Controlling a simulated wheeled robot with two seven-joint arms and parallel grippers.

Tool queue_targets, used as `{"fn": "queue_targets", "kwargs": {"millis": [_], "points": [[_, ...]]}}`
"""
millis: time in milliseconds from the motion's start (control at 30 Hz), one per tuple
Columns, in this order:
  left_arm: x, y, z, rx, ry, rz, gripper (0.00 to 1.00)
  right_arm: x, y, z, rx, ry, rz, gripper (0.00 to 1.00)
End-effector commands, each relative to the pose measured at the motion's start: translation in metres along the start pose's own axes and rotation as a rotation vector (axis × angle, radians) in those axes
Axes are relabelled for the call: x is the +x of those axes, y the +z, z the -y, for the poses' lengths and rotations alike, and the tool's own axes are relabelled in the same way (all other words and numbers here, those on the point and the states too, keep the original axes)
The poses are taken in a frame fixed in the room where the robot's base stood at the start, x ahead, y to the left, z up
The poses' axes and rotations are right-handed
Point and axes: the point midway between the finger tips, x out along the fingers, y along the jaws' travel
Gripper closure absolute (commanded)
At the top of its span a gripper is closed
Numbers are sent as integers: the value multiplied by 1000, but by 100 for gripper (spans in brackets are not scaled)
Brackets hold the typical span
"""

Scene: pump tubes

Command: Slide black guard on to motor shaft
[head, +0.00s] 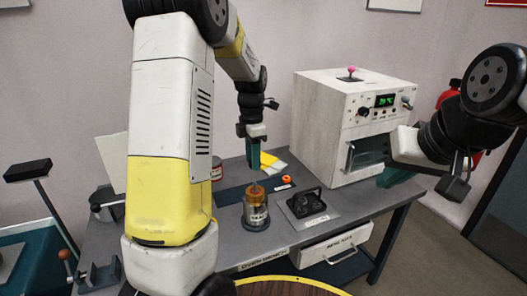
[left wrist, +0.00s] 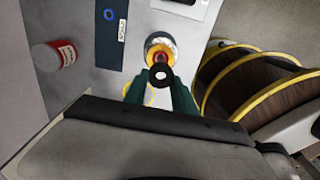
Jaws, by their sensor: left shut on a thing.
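The motor (head: 256,212) stands upright on the grey table as a short cylinder with a thin shaft pointing up. In the left wrist view the motor (left wrist: 159,42) shows as a silver round body with a yellow and red middle. My left gripper (head: 255,170), with green fingers, hangs above the motor. In the left wrist view my left gripper (left wrist: 160,84) is shut on the black guard (left wrist: 161,75), a small dark ring with a pale centre. The guard overlaps the motor there; whether they touch cannot be told. My right gripper (head: 388,178) is at the right, near the white box; its finger gap is unclear.
A black part (head: 307,203) sits on a plate right of the motor. A white box with a display (head: 351,125) stands at the back right. A red can (left wrist: 66,55) stands near the mat.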

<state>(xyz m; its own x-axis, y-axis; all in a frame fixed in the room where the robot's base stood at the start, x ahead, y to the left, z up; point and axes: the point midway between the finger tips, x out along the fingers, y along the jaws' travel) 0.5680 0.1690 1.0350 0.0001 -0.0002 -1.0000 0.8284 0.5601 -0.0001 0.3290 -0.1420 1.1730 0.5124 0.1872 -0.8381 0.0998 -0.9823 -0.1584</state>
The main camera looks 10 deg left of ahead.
Motion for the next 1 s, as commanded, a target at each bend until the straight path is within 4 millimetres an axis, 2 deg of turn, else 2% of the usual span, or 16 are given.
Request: {"fn": "queue_targets", "kwargs": {"millis": [367,1000], "points": [[2,0,0,2,-1,-1,100,0,0,0,0,0,0,100],[52,0,0,4,-1,-1,100,0,0,0,0,0,0,100]]}}
